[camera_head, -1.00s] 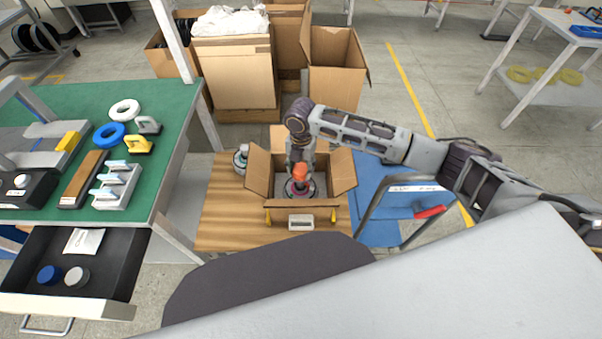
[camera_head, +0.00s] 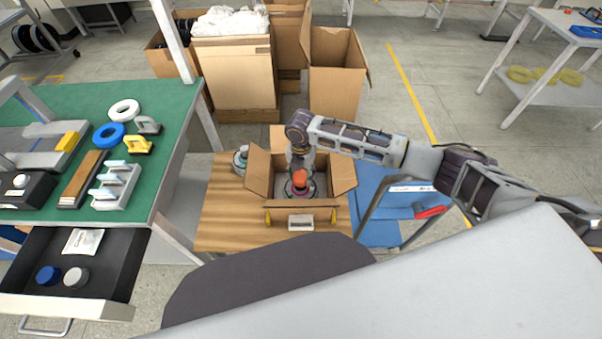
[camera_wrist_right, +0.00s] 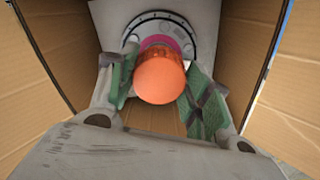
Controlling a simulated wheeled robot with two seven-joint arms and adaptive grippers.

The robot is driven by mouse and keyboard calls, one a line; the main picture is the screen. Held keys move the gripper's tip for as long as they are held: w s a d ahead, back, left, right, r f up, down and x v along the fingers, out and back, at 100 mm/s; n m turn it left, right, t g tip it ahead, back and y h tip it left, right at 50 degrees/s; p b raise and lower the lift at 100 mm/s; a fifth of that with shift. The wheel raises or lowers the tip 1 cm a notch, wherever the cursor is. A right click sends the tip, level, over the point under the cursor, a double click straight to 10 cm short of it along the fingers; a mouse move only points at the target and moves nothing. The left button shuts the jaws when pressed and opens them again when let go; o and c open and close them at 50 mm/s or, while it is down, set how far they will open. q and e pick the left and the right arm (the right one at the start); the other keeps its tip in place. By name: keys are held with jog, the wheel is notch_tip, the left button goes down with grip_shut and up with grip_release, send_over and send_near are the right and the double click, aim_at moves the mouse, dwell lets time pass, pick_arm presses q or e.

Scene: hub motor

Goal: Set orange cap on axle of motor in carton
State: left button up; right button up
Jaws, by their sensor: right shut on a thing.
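The orange cap (camera_head: 300,179) is inside the open carton (camera_head: 290,203), over the middle of the motor (camera_head: 289,189). My right gripper (camera_head: 301,172) reaches down into the carton and is shut on the cap. In the right wrist view, the orange cap (camera_wrist_right: 160,78) is between the green finger pads of my right gripper (camera_wrist_right: 160,88). Behind it are the dark rim and pink ring of the motor (camera_wrist_right: 184,32). The cap hides the axle, so I cannot tell whether they touch. My left gripper is not in view.
The carton's raised flaps (camera_head: 343,171) stand close around my right wrist. The carton is on a wooden table (camera_head: 225,215), with a grey-white round part (camera_head: 241,158) beside it. A green workbench (camera_head: 175,120) and an open drawer (camera_head: 110,270) are at left.

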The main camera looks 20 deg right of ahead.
aim_at(301, 174)
jog(key=o, duration=0.8)
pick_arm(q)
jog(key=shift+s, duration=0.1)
pick_arm(e)
jog(key=shift+r, duration=0.1)
jog(key=shift+r, duration=0.65)
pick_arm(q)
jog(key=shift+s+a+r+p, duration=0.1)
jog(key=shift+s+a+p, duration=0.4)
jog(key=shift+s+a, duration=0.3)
pick_arm(e)
notch_tip(301, 174, up, 11)
jog(key=shift+f, duration=0.15)
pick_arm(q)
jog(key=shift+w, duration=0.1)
